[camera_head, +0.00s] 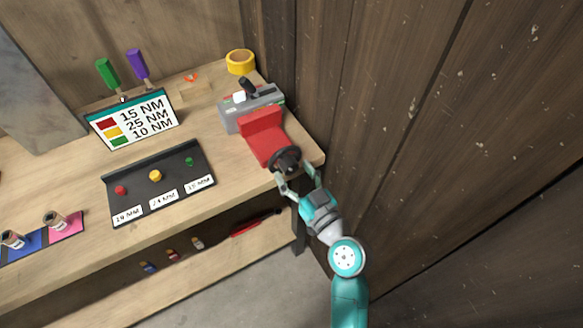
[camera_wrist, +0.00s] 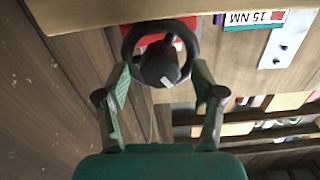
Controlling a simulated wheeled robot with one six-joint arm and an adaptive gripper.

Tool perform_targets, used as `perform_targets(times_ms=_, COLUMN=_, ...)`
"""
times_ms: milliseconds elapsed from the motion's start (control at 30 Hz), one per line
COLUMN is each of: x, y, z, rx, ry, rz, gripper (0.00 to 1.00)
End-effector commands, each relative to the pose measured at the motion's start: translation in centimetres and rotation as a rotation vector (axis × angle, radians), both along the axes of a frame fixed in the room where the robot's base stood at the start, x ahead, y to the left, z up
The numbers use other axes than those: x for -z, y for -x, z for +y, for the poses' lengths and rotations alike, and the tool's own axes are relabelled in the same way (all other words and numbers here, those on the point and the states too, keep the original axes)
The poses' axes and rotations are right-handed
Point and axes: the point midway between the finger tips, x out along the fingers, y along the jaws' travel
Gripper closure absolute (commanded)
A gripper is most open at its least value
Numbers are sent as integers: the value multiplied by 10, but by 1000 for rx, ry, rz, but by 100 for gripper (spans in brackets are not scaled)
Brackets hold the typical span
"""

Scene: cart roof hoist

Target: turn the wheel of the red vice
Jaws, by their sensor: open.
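The red vice (camera_head: 264,136) stands at the right end of the workbench, near the bench's front corner. Its dark round wheel (camera_head: 286,160) faces my gripper. In the wrist view the wheel (camera_wrist: 160,64) shows as a black ring with a hub and a small light mark, near the top centre. My gripper (camera_head: 298,181) is just in front of the wheel, below it in the head view. In the wrist view its two fingers (camera_wrist: 161,80) are open, one on each side of the wheel's lower part. I cannot tell whether they touch the rim.
The wooden wall (camera_head: 400,90) rises close on the right. A grey device (camera_head: 236,121) sits behind the vice, with yellow tape (camera_head: 240,62) farther back. A dark panel (camera_head: 130,180) with coloured knobs and a torque sign (camera_head: 135,118) stand left. A lower shelf (camera_head: 215,275) holds small items.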

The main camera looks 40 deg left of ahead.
Motion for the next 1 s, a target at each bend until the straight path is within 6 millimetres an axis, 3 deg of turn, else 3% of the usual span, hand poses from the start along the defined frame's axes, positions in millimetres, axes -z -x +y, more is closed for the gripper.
perform_targets(times_ms=200, x=0, y=-6, z=15, rx=0, ry=1, rz=0, gripper=32)
perform_targets(times_ms=500, x=0, y=-6, z=16, rx=0, ry=1, rz=0, gripper=32)
perform_targets(times_ms=733, x=0, y=-6, z=16, rx=0, ry=0, rz=0, gripper=90)
perform_targets(times_ms=1000, x=0, y=-7, z=16, rx=0, ry=-3, rz=8, gripper=92)
